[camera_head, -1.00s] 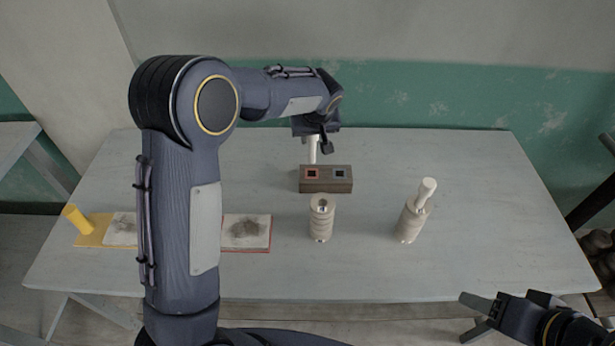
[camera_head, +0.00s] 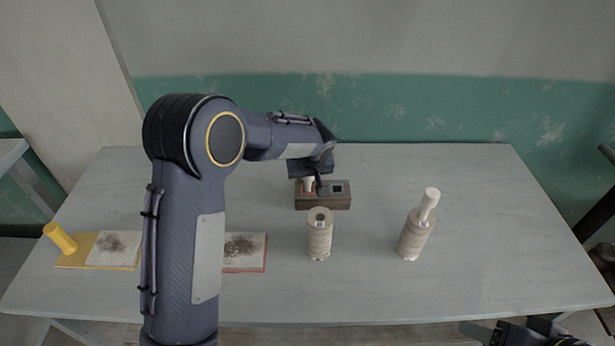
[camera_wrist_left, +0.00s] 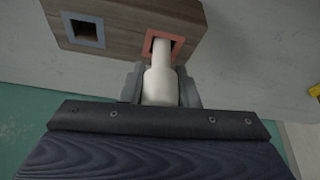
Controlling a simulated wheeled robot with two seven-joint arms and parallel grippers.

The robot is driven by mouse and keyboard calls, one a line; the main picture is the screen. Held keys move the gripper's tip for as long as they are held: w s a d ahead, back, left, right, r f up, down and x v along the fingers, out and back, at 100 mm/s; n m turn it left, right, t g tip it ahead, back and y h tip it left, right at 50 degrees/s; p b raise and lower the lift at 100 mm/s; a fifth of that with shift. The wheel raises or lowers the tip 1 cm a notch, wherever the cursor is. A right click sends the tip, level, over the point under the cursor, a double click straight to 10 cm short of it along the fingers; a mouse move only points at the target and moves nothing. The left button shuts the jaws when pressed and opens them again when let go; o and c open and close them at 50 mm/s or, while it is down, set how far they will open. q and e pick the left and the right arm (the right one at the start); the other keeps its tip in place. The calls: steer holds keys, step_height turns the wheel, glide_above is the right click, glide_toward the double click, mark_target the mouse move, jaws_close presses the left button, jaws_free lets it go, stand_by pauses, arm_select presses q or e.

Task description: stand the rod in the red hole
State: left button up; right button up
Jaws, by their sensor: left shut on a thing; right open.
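A brown wooden block (camera_head: 322,202) on the table has a red-framed hole (camera_wrist_left: 149,46) and a blue-grey-framed hole (camera_head: 338,188). My left gripper (camera_head: 314,183) is shut on a white rod (camera_head: 308,184), over the red-framed side of the block. In the left wrist view the rod (camera_wrist_left: 161,82) sits between both fingers, and its narrower end overlaps the red-framed opening. The end seems to be at or inside the hole; the depth is hidden. My right gripper (camera_head: 482,330) is open and partly cut off at the lower right.
A ribbed beige cylinder with a hole on top (camera_head: 319,236) stands in front of the block. Another cylinder (camera_head: 412,238) with a white rod in it (camera_head: 430,200) stands right. Left are a yellow board (camera_head: 72,262) with a yellow cylinder (camera_head: 60,238) and a red-edged board (camera_head: 262,268).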

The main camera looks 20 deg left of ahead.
arm_select(q)
steer(key=o, duration=1.1)
steer(key=shift+f, duration=0.1)
steer(key=shift+r+p, duration=0.3)
steer(key=shift+p, duration=0.05)
steer(key=b+v, duration=0.1)
steer(key=v, duration=1.1)
steer(key=s+a+r+h, duration=0.1)
steer(key=s+a, duration=0.2)
steer(key=s, duration=0.3)
steer(key=s+a+r+m+h, duration=0.1)
steer(key=s+a+h, duration=0.1)
steer(key=s, duration=0.4)
steer(key=s+a+r+h, duration=0.1)
steer(key=s+a, duration=0.2)
steer(key=s, duration=0.3)
steer(key=s+f+m, duration=0.1)
steer(key=s, duration=0.3)
steer(key=s+d+f+h, duration=0.1)
steer(key=s, duration=0.4)
steer(key=s+d+f+m+t+h, duration=0.1)
steer(key=s, duration=0.4)
steer(key=shift+d+f+m, duration=0.25)
steer(key=shift+m, duration=0.05)
